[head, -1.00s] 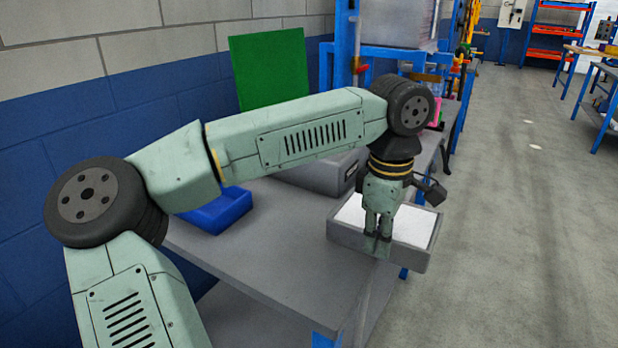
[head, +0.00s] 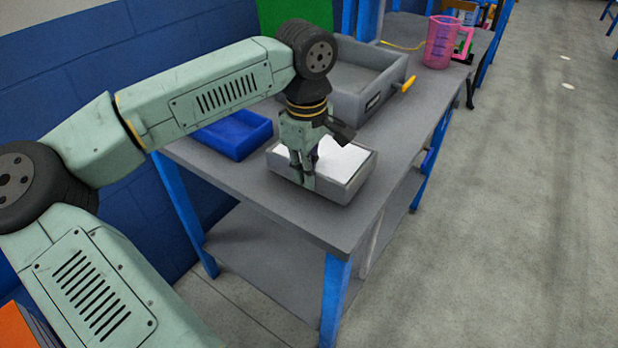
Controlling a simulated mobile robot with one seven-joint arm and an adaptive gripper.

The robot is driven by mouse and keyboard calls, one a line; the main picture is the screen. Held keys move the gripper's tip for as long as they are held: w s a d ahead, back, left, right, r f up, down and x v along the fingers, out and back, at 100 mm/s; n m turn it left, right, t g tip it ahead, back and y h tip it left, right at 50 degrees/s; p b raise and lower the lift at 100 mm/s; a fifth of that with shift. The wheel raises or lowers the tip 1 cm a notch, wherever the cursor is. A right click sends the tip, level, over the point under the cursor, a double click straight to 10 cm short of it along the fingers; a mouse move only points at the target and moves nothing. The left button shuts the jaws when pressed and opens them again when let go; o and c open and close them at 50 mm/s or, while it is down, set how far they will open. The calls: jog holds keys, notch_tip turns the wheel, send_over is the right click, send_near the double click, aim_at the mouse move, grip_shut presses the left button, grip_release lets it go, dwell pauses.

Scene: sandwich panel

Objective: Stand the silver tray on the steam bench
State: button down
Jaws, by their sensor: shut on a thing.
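The silver tray (head: 358,182) is a shallow grey box with a white, flat inside. It is over the near part of a grey-topped bench with blue legs (head: 225,182), which I take as the steam bench. My gripper (head: 303,178) points down and is shut on the tray's near left wall. The tray looks about level. I cannot tell whether its underside touches the bench top or is slightly above it. My gripper hides part of the tray's left side.
A blue bin (head: 235,142) stands left of the tray. A pink jug (head: 439,45) stands farther back. The bench's near corner is clear, and the floor on the right is open.

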jog(key=shift+d+f, duration=0.15)
jog(key=shift+f, duration=1.4)
jog(key=c, duration=1.7)
grip_release()
jog(key=shift+r, duration=0.1)
